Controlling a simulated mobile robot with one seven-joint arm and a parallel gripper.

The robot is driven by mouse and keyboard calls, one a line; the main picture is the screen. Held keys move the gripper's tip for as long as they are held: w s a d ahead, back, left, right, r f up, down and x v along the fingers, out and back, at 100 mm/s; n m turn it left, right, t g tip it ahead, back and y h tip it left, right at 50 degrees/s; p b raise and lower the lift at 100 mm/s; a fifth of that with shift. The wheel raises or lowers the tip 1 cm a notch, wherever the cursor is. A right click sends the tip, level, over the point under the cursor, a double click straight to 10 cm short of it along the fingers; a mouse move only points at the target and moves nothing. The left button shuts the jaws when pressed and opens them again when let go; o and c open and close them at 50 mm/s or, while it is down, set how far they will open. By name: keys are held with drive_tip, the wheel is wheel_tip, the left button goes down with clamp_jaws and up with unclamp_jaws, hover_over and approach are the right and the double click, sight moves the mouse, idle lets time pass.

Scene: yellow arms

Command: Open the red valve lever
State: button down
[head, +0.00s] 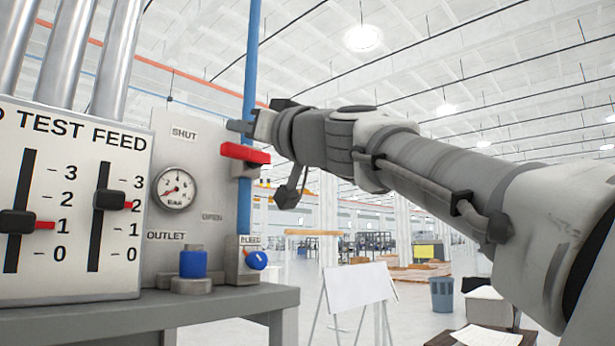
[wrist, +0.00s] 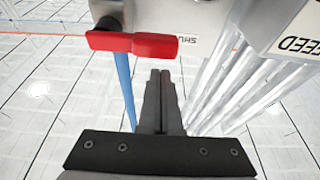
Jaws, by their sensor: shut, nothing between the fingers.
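The red valve lever (head: 245,153) lies roughly level across the blue pipe (head: 251,60), at the right edge of the grey panel (head: 215,180). The panel carries a SHUT label above and to the left of it and an OPEN label below. In the wrist view the red lever (wrist: 135,45) runs sideways across the upper left. My gripper (head: 232,126) is just above the lever in the head view, fingers pointing left. In the wrist view my gripper (wrist: 160,75) has its fingers together and empty.
A gauge (head: 175,188) and a blue outlet cap (head: 193,263) are on the panel's left and lower side. A blue bleed knob (head: 257,260) is at lower right. A TEST FEED slider board (head: 70,200) stands at left, above a grey bench (head: 240,300).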

drive_tip(key=shift+f, duration=0.7)
